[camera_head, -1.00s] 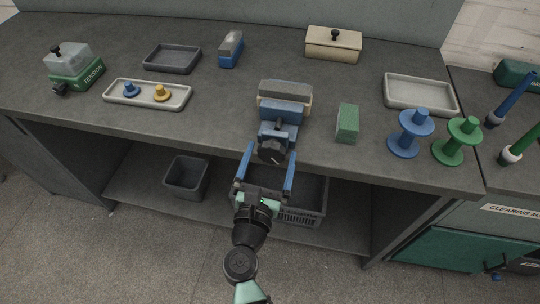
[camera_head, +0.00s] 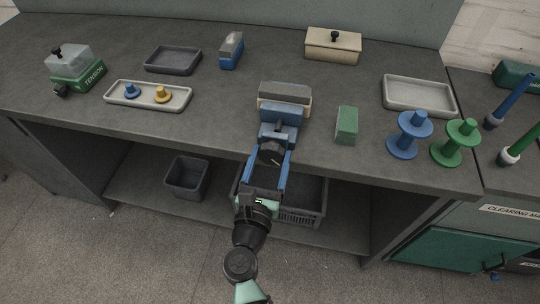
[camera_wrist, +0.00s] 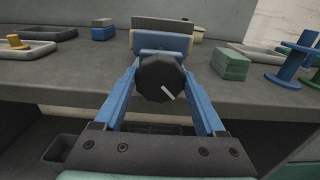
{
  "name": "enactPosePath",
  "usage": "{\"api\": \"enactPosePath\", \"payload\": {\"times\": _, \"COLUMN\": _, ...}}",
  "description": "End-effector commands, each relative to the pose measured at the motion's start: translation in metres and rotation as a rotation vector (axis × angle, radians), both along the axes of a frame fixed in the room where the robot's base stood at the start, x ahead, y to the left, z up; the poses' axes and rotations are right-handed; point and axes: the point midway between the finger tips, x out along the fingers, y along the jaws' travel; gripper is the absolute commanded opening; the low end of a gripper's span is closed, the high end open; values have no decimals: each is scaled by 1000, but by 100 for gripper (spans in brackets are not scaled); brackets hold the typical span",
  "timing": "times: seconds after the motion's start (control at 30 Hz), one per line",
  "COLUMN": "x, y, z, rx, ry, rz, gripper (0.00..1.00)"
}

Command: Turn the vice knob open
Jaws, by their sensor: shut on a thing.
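The blue vice (camera_head: 280,115) stands at the front edge of the bench, with a grey block (camera_head: 286,90) between or behind its jaws. Its black round vice knob (camera_wrist: 160,80) faces me in the wrist view, with a white mark pointing to the lower right. The knob also shows in the head view (camera_head: 271,153), partly hidden by my fingers. My gripper (camera_head: 270,158) has its two blue fingers on either side of the knob, shut on it. It also shows in the wrist view (camera_wrist: 160,84), with a fingertip at each side of the knob.
A green block (camera_head: 346,125) lies right of the vice, with blue (camera_head: 409,135) and green (camera_head: 456,142) spools beyond it. A tray (camera_head: 148,96) with two small knobs lies to the left. A dark crate (camera_head: 310,205) stands on the shelf below.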

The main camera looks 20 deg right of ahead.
Motion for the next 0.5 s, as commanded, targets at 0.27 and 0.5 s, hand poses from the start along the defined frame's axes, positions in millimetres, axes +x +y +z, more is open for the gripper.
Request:
{"api": "enactPosePath", "payload": {"times": 0.27, "x": 0, "y": 1, "z": 2, "rx": -188, "ry": 129, "rz": 2, "gripper": 17}}
{"api": "enactPosePath", "payload": {"times": 0.5, "x": 1, "y": 1, "z": 2, "rx": -358, "ry": 243, "rz": 1, "gripper": 17}}
